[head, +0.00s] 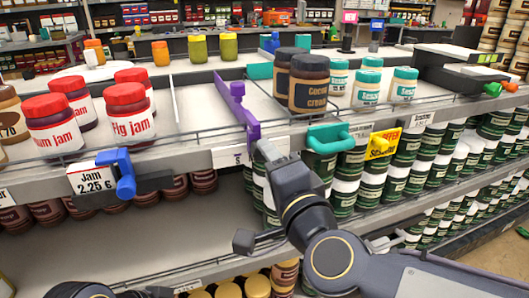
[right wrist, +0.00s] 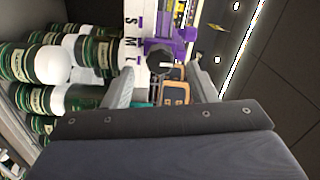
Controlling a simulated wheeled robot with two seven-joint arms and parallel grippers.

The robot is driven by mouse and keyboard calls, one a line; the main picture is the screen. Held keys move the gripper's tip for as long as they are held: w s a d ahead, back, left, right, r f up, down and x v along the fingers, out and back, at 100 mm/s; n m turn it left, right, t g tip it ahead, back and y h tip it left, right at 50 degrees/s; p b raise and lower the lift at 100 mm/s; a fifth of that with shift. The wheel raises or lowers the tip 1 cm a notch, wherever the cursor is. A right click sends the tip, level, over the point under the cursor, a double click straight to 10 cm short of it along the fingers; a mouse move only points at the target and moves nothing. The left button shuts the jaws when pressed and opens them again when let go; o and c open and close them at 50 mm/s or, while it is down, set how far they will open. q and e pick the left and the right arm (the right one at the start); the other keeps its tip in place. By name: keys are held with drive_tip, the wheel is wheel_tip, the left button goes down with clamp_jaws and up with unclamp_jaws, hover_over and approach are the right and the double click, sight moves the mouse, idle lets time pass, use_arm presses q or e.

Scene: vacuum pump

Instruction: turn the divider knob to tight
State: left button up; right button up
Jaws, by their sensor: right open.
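The purple divider (head: 238,110) stands on the upper shelf between the red-lidded jars and the dark-lidded jars, with its end at the shelf's front edge. In the right wrist view its black round knob (right wrist: 159,60) has a pale pointer line and sits by a purple part, next to a white strip (right wrist: 133,35) lettered S, M, L. My right gripper (head: 268,150) is at the shelf front just below the divider. Its open fingers show on both sides of the knob in the right wrist view (right wrist: 161,82). I cannot tell whether they touch it. My left gripper is not visible.
Red-lidded jars (head: 130,98) stand left of the divider and dark-lidded jars (head: 308,84) stand right.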

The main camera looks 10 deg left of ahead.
drive_tip(key=v, duration=0.3)
drive_tip(key=shift+s+d, duration=0.1)
drive_tip(key=shift+s, duration=0.1)
drive_tip(key=s+d+f+n+g+h, duration=0.1)
drive_tip(key=d+f+n+g, duration=0.2)
drive_tip(key=d, duration=0.5)
drive_tip(key=s+d+f+n+g, duration=0.1)
drive_tip(key=d+f+n, duration=0.2)
drive_tip(key=d+f, duration=0.4)
drive_tip(key=s+d+f+n+g+h, duration=0.1)
drive_tip(key=s+d+f+g+h, duration=0.4)
drive_tip(key=s+d+f, duration=0.75)
wheel_tip(320, 180, up, 25)
drive_tip(key=p, duration=2.5)
drive_tip(key=shift+d+f, duration=0.25)
drive_tip(key=shift+d, duration=0.15)
